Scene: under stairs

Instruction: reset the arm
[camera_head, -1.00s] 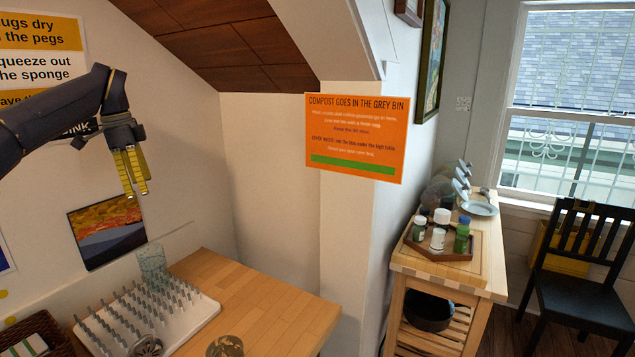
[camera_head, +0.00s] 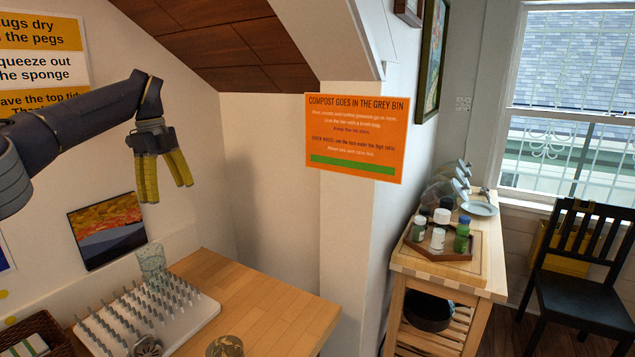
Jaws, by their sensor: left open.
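My left arm comes in from the left and is dark grey. My left gripper (camera_head: 168,195) has yellow ribbed fingers that point down and stand apart. It is open and empty, in the air above the wooden table (camera_head: 265,305). Below it on the table, a speckled glass (camera_head: 152,262) stands on or behind the white peg rack (camera_head: 190,318); I cannot tell which. The gripper touches nothing. My right gripper is not in view.
A round glass (camera_head: 225,346) stands at the table's front edge. A wicker basket (camera_head: 62,335) is at the lower left. To the right, a wooden trolley (camera_head: 440,282) holds jars on a tray, and a black chair (camera_head: 580,285) stands beyond. The table's right part is clear.

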